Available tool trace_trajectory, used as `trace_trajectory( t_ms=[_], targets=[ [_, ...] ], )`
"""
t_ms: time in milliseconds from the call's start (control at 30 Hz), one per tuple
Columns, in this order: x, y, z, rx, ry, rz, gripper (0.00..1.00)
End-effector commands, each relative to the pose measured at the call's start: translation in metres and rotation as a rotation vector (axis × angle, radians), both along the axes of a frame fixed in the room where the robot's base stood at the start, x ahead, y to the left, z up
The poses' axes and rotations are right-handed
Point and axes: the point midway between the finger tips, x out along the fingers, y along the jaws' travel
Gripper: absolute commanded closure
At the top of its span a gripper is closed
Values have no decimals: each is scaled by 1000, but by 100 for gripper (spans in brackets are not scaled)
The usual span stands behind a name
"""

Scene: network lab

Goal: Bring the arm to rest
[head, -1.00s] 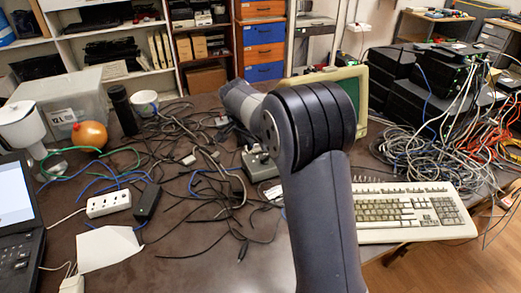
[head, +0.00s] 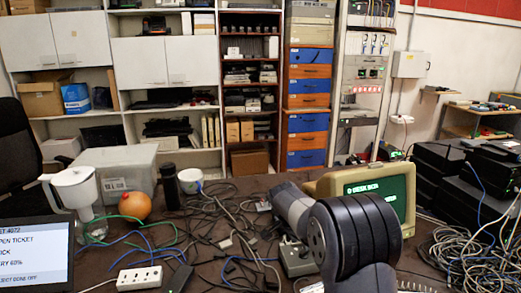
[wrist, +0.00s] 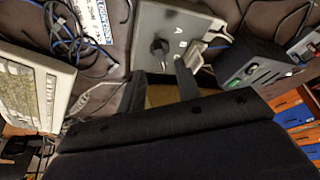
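My arm (head: 352,238) rises from the bottom of the head view, and its forearm (head: 291,207) reaches away over the cluttered desk. My gripper is hidden behind the arm in the head view. In the wrist view my gripper (wrist: 160,85) shows two dark fingers standing apart, with nothing seen held between them. A tan surface shows in the gap. A grey switch box (wrist: 160,22) with a black knob and the letters A and B lies just beyond the fingertips. Whether the fingers touch it I cannot tell.
A beige monitor (head: 320,188) with a lit green screen stands right of my forearm. Tangled cables (head: 225,235) cover the middle desk. Black network boxes (head: 445,165) stand at right. An orange round object (head: 135,204), a white mug (head: 189,181) and a laptop (head: 30,255) are at left.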

Motion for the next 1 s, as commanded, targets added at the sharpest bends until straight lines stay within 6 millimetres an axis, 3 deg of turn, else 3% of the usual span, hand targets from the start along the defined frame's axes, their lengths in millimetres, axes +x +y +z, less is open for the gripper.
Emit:
trace_trajectory(
  t_ms=[200,400,833,1000],
  targets=[
    [9,-10,-34,1,2,0,68],
    [14,-15,-49,1,-1,-1,68],
    [13,-15,-47,1,-2,13,68],
    [10,-10,-34,1,-4,1,68]
  ],
)
